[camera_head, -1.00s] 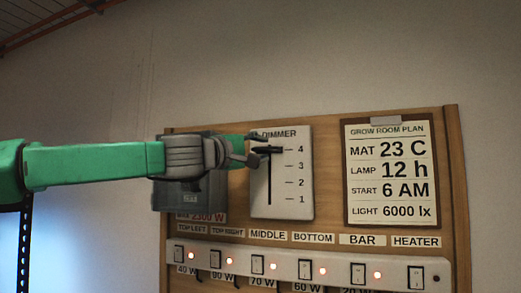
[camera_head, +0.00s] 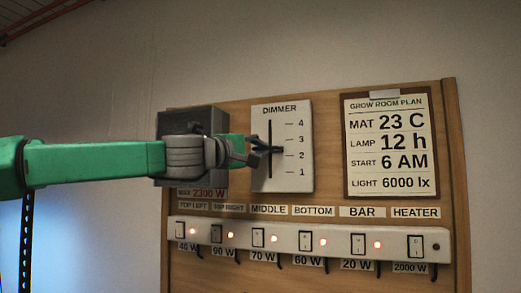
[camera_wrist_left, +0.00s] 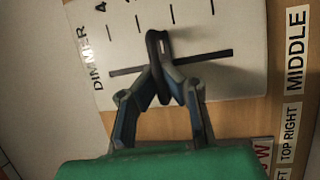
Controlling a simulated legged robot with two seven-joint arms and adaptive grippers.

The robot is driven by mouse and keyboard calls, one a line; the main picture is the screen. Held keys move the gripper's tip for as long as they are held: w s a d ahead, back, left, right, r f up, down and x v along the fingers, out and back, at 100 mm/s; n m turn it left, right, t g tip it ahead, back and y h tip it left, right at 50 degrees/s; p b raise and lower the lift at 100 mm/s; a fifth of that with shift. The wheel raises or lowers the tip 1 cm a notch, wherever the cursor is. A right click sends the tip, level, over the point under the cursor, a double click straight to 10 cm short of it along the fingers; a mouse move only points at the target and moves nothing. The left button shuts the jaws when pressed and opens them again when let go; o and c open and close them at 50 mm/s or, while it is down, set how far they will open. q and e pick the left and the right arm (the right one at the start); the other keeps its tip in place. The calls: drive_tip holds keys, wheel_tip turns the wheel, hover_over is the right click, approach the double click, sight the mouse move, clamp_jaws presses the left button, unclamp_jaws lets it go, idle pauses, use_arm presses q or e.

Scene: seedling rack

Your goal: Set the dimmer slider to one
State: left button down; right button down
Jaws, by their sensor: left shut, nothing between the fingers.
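The white dimmer panel (camera_head: 298,180) is on the wooden board, with a dark vertical slot and marks from 4 at the top to 1 at the bottom. Its black slider knob (camera_head: 271,149) stands between marks 3 and 2. My left gripper (camera_head: 258,150) comes in from the left with its tips at the knob. In the left wrist view the closed fingertips (camera_wrist_left: 165,76) meet at the black knob (camera_wrist_left: 157,44) over the slot; nothing is gripped. I cannot tell exactly where they touch it. My right gripper is not in view.
Below is a white switch strip (camera_head: 290,240) with several rocker switches and red lights. A grey box (camera_head: 205,118) sits left of the dimmer, partly behind my gripper. A grow room plan sheet (camera_head: 388,150) hangs to the right.

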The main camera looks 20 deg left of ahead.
use_arm(q)
wheel_tip(320, 180, down, 6)
drive_tip(key=b, duration=0.4)
drive_tip(key=shift+f+b, duration=0.1)
drive_tip(key=shift+b, duration=0.3)
drive_tip(key=shift+d+f, duration=0.15)
drive_tip(key=c, duration=2.2)
unclamp_jaws()
drive_tip(key=shift+f, duration=0.1)
drive_tip(key=o, duration=0.5)
